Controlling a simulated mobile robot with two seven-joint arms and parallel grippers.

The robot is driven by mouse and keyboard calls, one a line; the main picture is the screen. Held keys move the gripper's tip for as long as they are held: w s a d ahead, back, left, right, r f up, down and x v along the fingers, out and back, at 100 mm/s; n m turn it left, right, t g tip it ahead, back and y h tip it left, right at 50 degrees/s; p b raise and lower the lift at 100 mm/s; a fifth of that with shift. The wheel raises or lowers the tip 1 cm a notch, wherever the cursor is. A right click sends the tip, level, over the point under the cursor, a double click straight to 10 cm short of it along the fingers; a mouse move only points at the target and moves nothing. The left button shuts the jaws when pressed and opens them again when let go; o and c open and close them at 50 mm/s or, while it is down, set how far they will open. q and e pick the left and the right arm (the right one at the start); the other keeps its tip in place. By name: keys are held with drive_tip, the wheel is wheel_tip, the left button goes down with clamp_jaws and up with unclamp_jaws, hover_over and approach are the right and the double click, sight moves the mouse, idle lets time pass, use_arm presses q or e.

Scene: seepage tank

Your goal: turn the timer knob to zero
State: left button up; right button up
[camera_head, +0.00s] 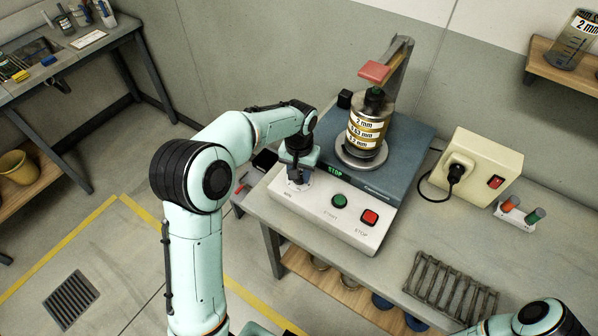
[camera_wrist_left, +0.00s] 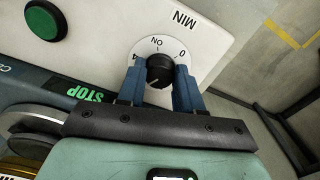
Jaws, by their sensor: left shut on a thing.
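The timer knob (camera_wrist_left: 159,70) is a small black round knob on a white dial in the left wrist view. The dial carries the marks "0", "ON" and a numeral, with "MIN" beside it. My left gripper (camera_wrist_left: 159,80) has its two blue fingers on either side of the knob and is shut on it. In the head view my left gripper (camera_head: 297,178) is over the left end of the white control panel (camera_head: 310,213) and hides the knob. The shaker's display (camera_head: 335,171) reads "STOP". Only part of my right arm shows, at the bottom right; its gripper is out of view.
A green start button (camera_head: 339,201) and a red stop button (camera_head: 369,217) sit right of the dial. A sieve stack (camera_head: 368,125) stands on the machine. A socket box (camera_head: 470,165), a small rack and a metal grate (camera_head: 445,284) are to the right.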

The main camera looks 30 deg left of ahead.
idle(0.3)
use_arm(q)
drive_tip(key=o, duration=1)
drive_tip(key=shift+o, duration=0.2)
wheel_tip(320, 180, up, 13)
drive_tip(key=p, duration=0.1)
drive_tip(key=shift+r+p, duration=0.15)
drive_tip(key=shift+p, duration=0.2)
use_arm(e)
drive_tip(key=shift+w+r, duration=1.05)
drive_tip(key=shift+r, duration=0.1)
